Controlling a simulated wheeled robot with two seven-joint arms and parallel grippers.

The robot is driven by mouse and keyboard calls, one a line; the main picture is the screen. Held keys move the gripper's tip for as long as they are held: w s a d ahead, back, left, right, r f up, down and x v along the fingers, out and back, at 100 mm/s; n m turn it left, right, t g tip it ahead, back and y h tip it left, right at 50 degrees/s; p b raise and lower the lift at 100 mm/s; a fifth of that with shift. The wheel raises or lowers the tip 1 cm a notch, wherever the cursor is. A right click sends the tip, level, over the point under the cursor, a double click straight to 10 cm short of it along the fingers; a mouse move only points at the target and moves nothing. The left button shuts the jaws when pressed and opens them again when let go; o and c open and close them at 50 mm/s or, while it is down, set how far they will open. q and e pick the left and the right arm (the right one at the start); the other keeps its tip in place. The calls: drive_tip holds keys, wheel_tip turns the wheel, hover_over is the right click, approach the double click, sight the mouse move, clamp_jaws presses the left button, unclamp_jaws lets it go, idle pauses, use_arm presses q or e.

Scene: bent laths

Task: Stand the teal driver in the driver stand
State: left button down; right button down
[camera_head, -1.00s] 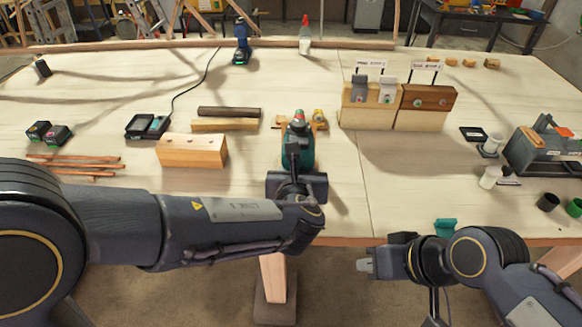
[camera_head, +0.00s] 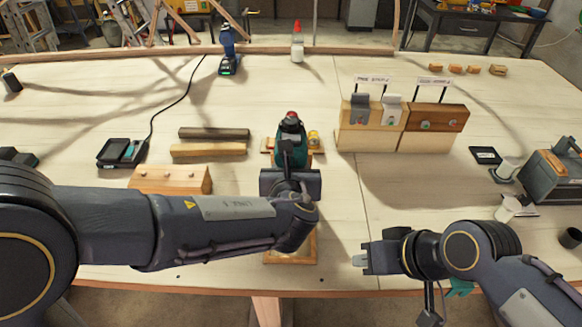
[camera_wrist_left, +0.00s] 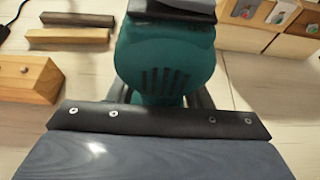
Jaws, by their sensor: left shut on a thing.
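The teal driver (camera_head: 290,150) is held upright in my left gripper (camera_head: 290,180), which is shut on it. Its teal, vented housing (camera_wrist_left: 165,65) fills the upper middle of the left wrist view. A square wooden frame (camera_head: 306,256) lies on the table below my left forearm, partly covered. I cannot tell which is the driver stand. My right gripper (camera_head: 362,259) is empty near the front edge; its opening is unclear.
Wooden blocks with hooks (camera_head: 425,142) stand to the right of the driver. A drilled block (camera_head: 170,180) and two bars (camera_head: 208,150) lie left. A blue driver (camera_head: 228,55) and a red-tipped bottle (camera_head: 297,45) stand at the back. The table's centre right is clear.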

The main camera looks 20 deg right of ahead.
use_arm(q)
drive_tip(key=shift+w, duration=0.1)
drive_tip(key=shift+f+b, duration=1.45)
drive_tip(key=shift+f, duration=0.35)
drive_tip(key=shift+f+b, duration=2.4)
drive_tip(key=shift+b, duration=0.4)
idle(0.8)
